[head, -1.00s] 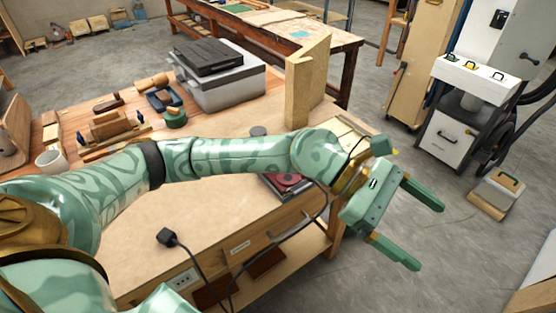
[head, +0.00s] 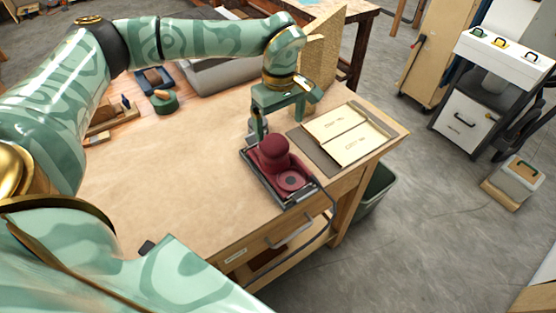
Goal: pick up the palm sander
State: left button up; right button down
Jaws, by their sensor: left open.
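The palm sander (head: 275,152) is dark red with a rounded knob on top. It sits in a dark grey tray (head: 262,183) at the front edge of the workbench. My left gripper (head: 274,132) points down just behind and above the sander. Its jaws are open and empty, with one finger near the sander's back left side. The other finger is partly hidden, and I cannot tell whether either touches the sander. My right gripper is not in view.
A board with two pale labelled sheets (head: 348,150) lies right of the sander. A tall bent wooden piece (head: 321,50) stands behind the gripper. A green bin (head: 373,190) is beside the bench. The bench top (head: 180,190) left of the sander is clear.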

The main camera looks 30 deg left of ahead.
aim_at(276, 143)
pick_arm(q)
notch_tip(276, 143, down, 2)
jog(key=shift+w+a, duration=0.1)
jog(key=shift+a+f, duration=0.15)
jog(key=shift+f, duration=0.5)
jog(key=f, duration=0.1)
jog(key=f+b, duration=0.1)
jog(key=f, duration=0.3)
jog(key=shift+s+a, duration=0.2)
jog(key=shift+s, duration=0.2)
jog(key=shift+r, duration=0.1)
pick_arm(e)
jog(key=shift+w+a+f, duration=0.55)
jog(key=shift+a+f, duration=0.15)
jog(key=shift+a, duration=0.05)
pick_arm(q)
jog(key=c, duration=1.4)
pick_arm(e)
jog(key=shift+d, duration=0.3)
